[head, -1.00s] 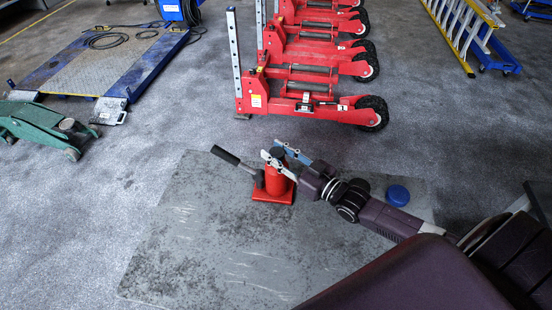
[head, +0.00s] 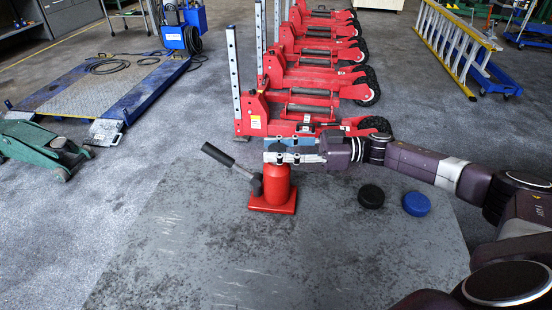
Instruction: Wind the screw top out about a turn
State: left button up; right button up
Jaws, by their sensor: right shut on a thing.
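A red bottle jack (head: 276,187) stands upright on its square red base on a grey mat. A black-gripped handle (head: 218,155) sticks out from it to the upper left. My right gripper (head: 284,150) reaches in level from the right at the top of the jack and is shut on the screw top. The fingers hide the screw top itself. My left gripper is not in view.
A black puck (head: 371,196) and a blue puck (head: 416,204) lie on the grey mat (head: 190,250) right of the jack. Red wheeled lifting gear (head: 305,120) stands just behind. A green trolley jack (head: 40,148) is at the left. The front mat is clear.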

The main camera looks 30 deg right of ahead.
jog(key=shift+f+n+g+y+b, duration=0.15)
jog(key=shift+n+g+y+b, duration=0.35)
jog(key=shift+g, duration=0.4)
jog(key=o, duration=1.2)
jog(key=v, duration=1.2)
